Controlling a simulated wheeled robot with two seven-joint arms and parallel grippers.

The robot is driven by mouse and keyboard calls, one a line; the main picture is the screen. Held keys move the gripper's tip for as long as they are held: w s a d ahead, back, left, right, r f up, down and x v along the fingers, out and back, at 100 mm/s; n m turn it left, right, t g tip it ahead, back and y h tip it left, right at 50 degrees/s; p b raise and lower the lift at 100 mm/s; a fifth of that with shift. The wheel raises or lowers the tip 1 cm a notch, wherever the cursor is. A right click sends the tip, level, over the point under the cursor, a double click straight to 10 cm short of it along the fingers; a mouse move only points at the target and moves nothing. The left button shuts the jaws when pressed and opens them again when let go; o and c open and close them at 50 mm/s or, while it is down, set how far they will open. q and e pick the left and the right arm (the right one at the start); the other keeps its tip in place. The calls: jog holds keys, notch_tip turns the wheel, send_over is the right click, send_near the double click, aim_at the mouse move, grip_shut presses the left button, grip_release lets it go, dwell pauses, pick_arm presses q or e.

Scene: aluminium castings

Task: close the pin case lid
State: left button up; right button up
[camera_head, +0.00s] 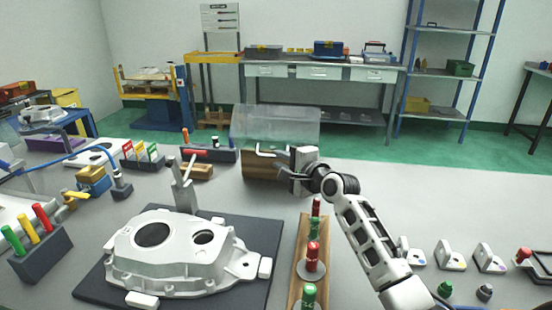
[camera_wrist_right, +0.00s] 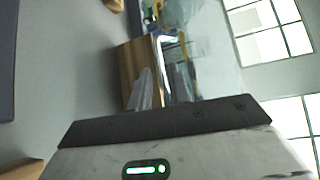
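The pin case is a wooden box (camera_head: 262,166) at the back middle of the table in the head view. Its clear lid (camera_head: 272,122) stands raised above and behind the base. The wooden base also shows in the right wrist view (camera_wrist_right: 128,68). My right gripper (camera_head: 284,172) is at the right front of the case, close to it. In the wrist view its two pale fingers (camera_wrist_right: 160,92) stand a small gap apart, pointing at the case. A thin white bar shows by the fingers; contact with it is unclear. My left gripper is not in view.
A white casting (camera_head: 185,255) lies on a dark mat in front of the case. A wooden rack (camera_head: 297,262) with red and green gauges runs beside my right arm. A dark block (camera_head: 222,155) stands left of the case. The table right of the case is clear.

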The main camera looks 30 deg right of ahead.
jog(key=shift+w+a+f, duration=0.1)
jog(key=shift+w, duration=0.6)
jog(key=shift+w+a+f, duration=0.1)
jog(key=shift+w, duration=0.6)
grip_shut()
